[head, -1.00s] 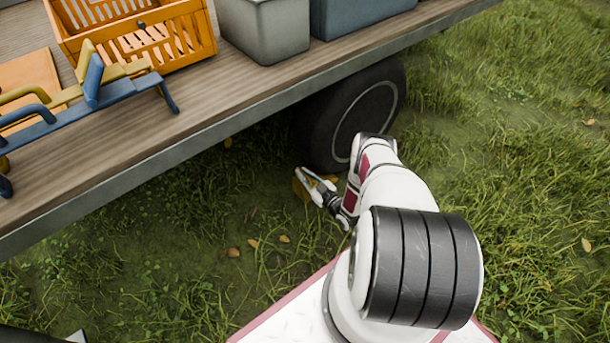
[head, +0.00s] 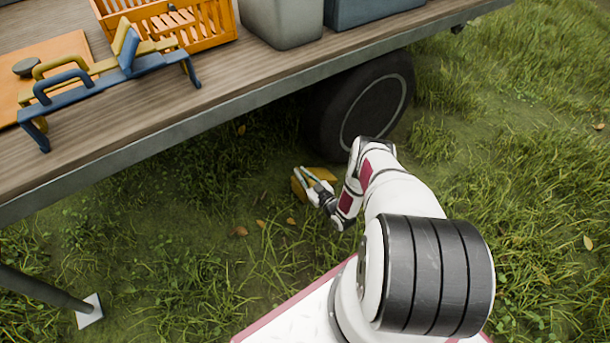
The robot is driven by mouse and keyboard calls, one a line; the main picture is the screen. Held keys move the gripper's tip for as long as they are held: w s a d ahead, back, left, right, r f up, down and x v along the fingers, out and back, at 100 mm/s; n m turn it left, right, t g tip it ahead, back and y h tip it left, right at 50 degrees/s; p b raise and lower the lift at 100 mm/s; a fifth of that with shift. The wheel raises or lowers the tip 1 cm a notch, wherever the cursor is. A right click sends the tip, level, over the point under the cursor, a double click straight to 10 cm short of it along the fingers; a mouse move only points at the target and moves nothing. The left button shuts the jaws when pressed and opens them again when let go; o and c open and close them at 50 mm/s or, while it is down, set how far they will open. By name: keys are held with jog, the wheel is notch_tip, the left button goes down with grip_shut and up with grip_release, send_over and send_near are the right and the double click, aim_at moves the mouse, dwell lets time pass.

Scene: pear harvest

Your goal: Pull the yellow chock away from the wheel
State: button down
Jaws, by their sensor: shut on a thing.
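The yellow chock (head: 322,174) sits low on the grass, in front of and to the left of the wheel (head: 372,105). A small gap of grass shows between the chock and the tyre. My gripper (head: 305,180) is shut on the chock from the near side. The fingers and my arm cover part of the chock, so its lower part is hard to make out.
The trailer's wooden deck (head: 110,120) overhangs above and left of the chock. On it are an orange crate (head: 215,35), a grey bin (head: 285,22), a blue bin (head: 365,8) and a blue-and-yellow tool (head: 120,68). A support leg with a white foot (head: 89,311) stands at lower left. Grass between is open.

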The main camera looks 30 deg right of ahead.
jog(key=shift+a, duration=0.1)
jog(key=c, duration=1.6)
grip_release()
jog(key=shift+o, duration=0.2)
jog(key=s, duration=1.2)
